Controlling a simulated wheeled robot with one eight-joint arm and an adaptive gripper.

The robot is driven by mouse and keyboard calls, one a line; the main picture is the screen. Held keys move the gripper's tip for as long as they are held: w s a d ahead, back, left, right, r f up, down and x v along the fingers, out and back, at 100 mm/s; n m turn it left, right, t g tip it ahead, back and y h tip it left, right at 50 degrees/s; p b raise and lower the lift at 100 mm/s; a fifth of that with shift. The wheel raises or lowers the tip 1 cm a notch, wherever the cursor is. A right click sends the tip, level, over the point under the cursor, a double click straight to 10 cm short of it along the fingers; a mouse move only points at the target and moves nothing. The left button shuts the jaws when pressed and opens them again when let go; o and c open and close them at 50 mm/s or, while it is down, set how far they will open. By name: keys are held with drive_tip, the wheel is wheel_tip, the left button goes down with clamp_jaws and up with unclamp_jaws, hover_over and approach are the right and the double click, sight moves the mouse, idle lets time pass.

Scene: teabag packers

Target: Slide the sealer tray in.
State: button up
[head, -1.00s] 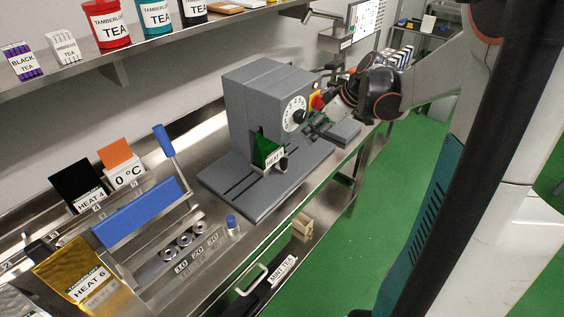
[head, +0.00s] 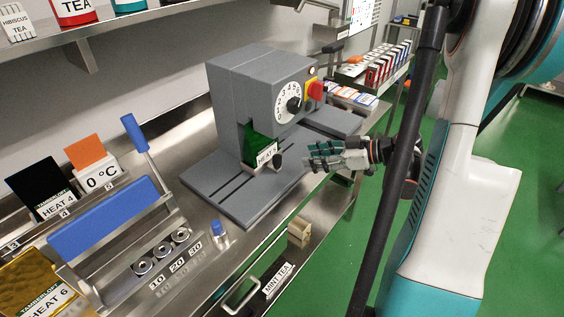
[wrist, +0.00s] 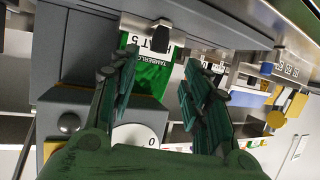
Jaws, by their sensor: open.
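The grey sealer (head: 262,100) stands on the steel bench with a numbered dial (head: 289,98) and a red knob on its face. Its sealer tray (head: 258,158) sticks out of the opening at the front, with a black knob (head: 278,160) on its end and a green packet (head: 262,142) labelled HEAT standing in it. In the wrist view the green packet (wrist: 150,75) and the tray's black knob (wrist: 161,38) show upside down beyond the fingers. My gripper (head: 312,158) is open and empty, to the right of the tray knob and apart from it. It also shows in the wrist view (wrist: 160,75).
A grey base plate (head: 232,192) with slots lies under the tray. Boxes (head: 385,65) stand behind. Open floor lies right of the bench.

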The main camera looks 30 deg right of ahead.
drive_tip(key=b+x, duration=0.3)
drive_tip(key=x, duration=0.8)
drive_tip(key=shift+f, duration=0.2)
drive_tip(key=shift+w, duration=0.1)
clamp_jaws()
